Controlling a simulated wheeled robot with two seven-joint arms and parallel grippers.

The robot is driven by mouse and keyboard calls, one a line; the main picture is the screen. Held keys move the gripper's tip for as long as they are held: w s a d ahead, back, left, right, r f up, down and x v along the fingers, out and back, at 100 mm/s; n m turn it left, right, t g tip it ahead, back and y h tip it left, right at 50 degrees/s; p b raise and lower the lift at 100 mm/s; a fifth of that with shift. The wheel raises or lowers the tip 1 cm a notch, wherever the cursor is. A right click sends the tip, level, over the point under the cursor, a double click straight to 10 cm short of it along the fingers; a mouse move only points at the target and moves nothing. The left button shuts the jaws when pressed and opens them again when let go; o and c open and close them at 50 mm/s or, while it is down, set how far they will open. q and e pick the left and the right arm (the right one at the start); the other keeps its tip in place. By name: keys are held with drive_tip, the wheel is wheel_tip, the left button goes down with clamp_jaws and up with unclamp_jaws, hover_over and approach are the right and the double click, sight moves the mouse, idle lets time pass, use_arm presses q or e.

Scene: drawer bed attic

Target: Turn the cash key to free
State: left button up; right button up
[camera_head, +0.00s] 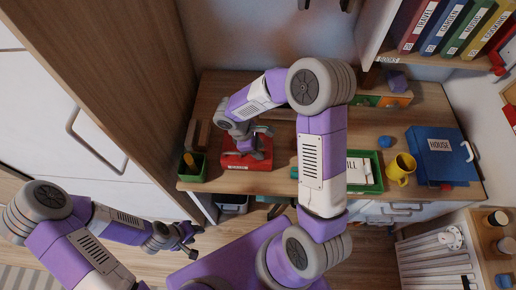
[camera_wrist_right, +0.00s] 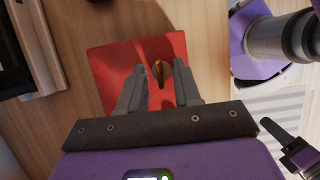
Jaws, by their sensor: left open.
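The red cash box (camera_head: 248,160) sits on the wooden desk near its left part, and its red face also fills the middle of the right wrist view (camera_wrist_right: 103,62). My right gripper (camera_head: 257,150) is over the box. In the right wrist view its two fingers (camera_wrist_right: 160,68) are apart, one on each side of the key, with a gap visible on both sides. The key's markings cannot be read, and in the head view the key is hidden by the gripper. My left gripper (camera_head: 190,244) is open and empty, low in front of the desk.
A green pen cup (camera_head: 192,168) stands left of the box. A green tray (camera_head: 372,172), a yellow mug (camera_head: 401,168) and a blue HOUSE binder (camera_head: 440,155) are to the right. Binders fill the upper-right shelf. A tall wooden cabinet side (camera_head: 130,60) borders the desk's left.

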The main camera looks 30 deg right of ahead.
drive_tip(key=shift+c, duration=0.2)
clamp_jaws()
drive_tip(key=shift+m, duration=0.3)
drive_tip(key=m+g+y, duration=0.1)
drive_tip(key=m, duration=0.2)
drive_tip(key=shift+p, duration=0.4)
drive_tip(key=m, duration=0.2)
drive_tip(key=m+g+y+p, duration=0.1)
drive_tip(key=m, duration=0.2)
drive_tip(key=shift+w+d+y, duration=0.1)
drive_tip(key=shift+d+y, duration=0.05)
drive_tip(key=shift+y, duration=0.15)
drive_tip(key=m+y, duration=0.1)
drive_tip(key=m, duration=0.1)
drive_tip(key=m+y+p, duration=0.1)
drive_tip(key=m, duration=0.2)
drive_tip(key=shift+d+p, duration=0.2)
drive_tip(key=shift+p, duration=0.1)
drive_tip(key=shift+m+y+p, duration=0.45)
drive_tip(key=shift+m+y, duration=0.25)
drive_tip(key=shift+m, duration=1.7)
